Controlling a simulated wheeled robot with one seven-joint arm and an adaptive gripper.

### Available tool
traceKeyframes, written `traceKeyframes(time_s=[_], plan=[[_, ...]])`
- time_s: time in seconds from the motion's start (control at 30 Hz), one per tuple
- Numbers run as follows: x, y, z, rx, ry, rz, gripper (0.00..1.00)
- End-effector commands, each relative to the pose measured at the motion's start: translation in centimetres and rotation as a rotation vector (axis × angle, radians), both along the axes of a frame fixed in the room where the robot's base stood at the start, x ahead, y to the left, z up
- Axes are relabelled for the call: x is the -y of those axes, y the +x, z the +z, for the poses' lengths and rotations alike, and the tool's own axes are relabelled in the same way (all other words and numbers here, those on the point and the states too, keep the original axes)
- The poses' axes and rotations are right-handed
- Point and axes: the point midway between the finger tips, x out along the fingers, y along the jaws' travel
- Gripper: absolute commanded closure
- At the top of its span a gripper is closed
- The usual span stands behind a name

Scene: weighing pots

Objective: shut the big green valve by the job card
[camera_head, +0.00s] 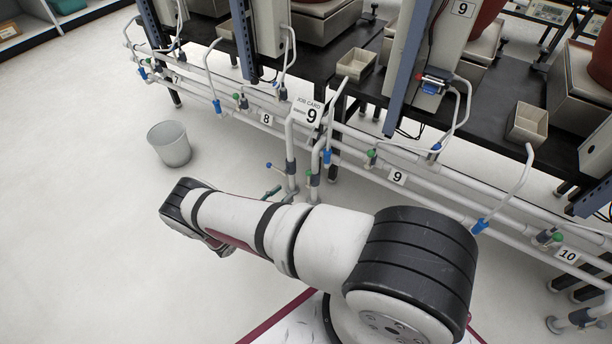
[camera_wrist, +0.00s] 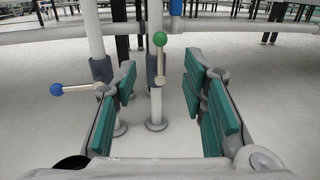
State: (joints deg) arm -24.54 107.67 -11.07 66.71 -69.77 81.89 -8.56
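The big green valve is a metal lever with a green ball (camera_wrist: 160,39) on a vertical pipe just ahead of my gripper. Its lever points up, roughly along the pipe. I see no contact. In the head view my arm hides most of my gripper.
A blue-ball lever (camera_wrist: 57,89) sticks out sideways from the neighbouring pipe, close to the left finger. Horizontal white pipes (camera_wrist: 60,36) run behind, with smaller green and blue valves along them.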

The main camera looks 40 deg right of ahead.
Motion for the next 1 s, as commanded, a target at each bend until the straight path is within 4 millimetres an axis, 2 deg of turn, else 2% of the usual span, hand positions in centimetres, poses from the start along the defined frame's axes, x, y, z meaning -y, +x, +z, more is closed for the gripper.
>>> traceKeyframes(time_s=[0.4,0.6,0.8,1.0], plan=[[8.0,1.2,-0.1,0.001,-0.001,-0.005,0.61],[10.8,1.6,-0.1,0.001,0.0,-0.004,0.61],[12.1,1.8,0.0,0.001,0.001,-0.002,0.61],[12.2,1.9,0.1,0.001,0.001,-0.002,0.61]])
